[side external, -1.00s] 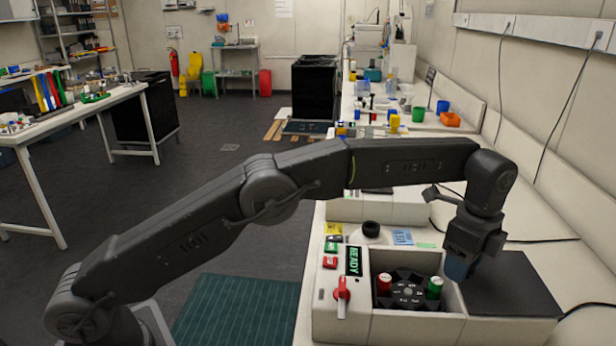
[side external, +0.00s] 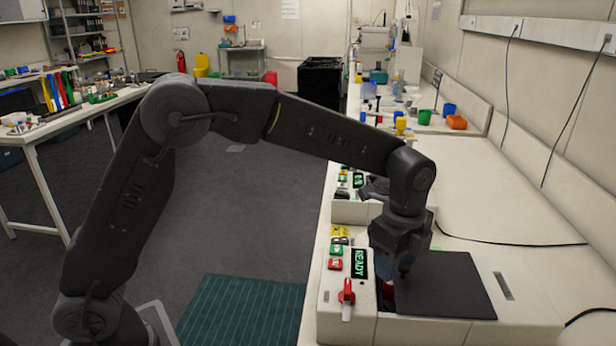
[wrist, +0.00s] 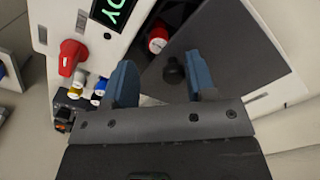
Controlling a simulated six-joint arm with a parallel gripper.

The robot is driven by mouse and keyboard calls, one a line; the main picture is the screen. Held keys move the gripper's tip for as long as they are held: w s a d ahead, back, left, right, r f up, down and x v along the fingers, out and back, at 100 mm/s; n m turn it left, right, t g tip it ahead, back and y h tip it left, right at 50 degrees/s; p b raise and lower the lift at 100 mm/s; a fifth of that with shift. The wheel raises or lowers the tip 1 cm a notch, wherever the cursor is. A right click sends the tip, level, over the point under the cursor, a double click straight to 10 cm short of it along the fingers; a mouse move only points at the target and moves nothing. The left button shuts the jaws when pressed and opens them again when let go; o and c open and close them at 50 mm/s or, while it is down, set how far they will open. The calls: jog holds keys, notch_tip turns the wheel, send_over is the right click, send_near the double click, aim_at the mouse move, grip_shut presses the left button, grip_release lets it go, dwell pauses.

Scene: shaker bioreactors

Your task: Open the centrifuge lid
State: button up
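The centrifuge's dark flat lid (side external: 450,285) lies over most of the rotor well, leaving a narrow gap at its left. A red-capped tube (wrist: 158,38) shows in that gap in the wrist view; the rest of the rotor is hidden. The lid (wrist: 235,55) carries a round black knob (wrist: 173,70). My gripper (side external: 394,270) is low over the lid's left part. In the wrist view my gripper (wrist: 163,78) has its blue fingers apart, one on each side of the knob, with gaps visible between them and it.
The centrifuge's control panel has a green READY display (side external: 361,264), a red rotary handle (side external: 347,292), and green (side external: 336,250) and red (side external: 335,264) buttons. Another instrument stands just behind. The white bench (side external: 480,215) is clear to the right, apart from a cable.

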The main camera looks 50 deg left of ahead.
notch_tip(320, 180, up, 14)
jog(key=s+a, duration=0.1)
jog(key=s+a+r+n+t, duration=0.1)
jog(key=s+a+n+t, duration=0.1)
jog(key=s+a+n, duration=0.6)
jog(key=shift+s+a+r+n+t, duration=0.3)
jog(key=shift+s+a, duration=0.1)
jog(key=shift+s, duration=0.85)
